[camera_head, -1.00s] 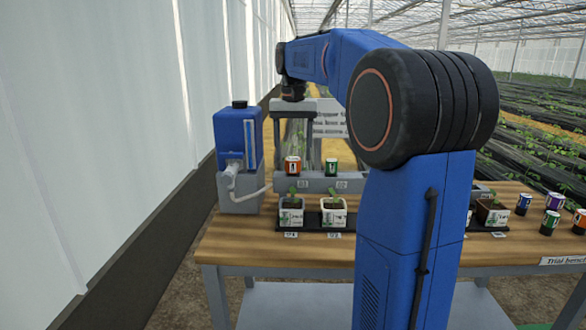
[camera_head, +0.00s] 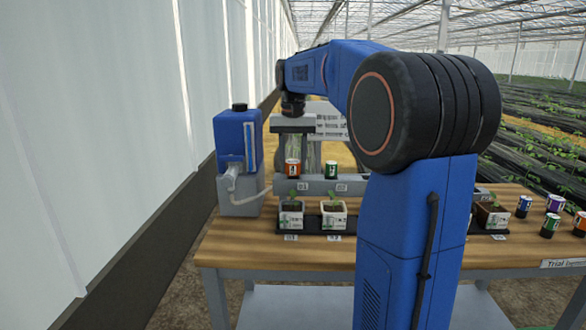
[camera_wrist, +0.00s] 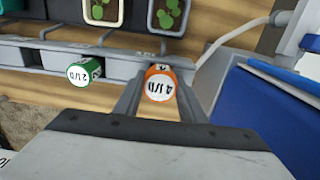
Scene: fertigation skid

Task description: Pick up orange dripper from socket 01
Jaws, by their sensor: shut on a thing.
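The orange dripper (camera_head: 292,168) stands upright at socket 01 (camera_head: 303,187) on the grey rail. My gripper (camera_head: 292,158) is over it, pointing down. In the wrist view my gripper (camera_wrist: 160,92) has a finger on each side of the orange dripper (camera_wrist: 160,82), shut on it. Its white top reads "4 l/h". Its lower part is hidden in the wrist view, so I cannot tell whether it is lifted at all.
A green dripper (camera_head: 331,169) stands close by at socket 02; it also shows in the wrist view (camera_wrist: 84,72). Potted seedlings (camera_head: 333,212) stand in front of the rail. A blue tank (camera_head: 238,140) is at the left. Several loose drippers (camera_head: 549,222) stand at the bench's right.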

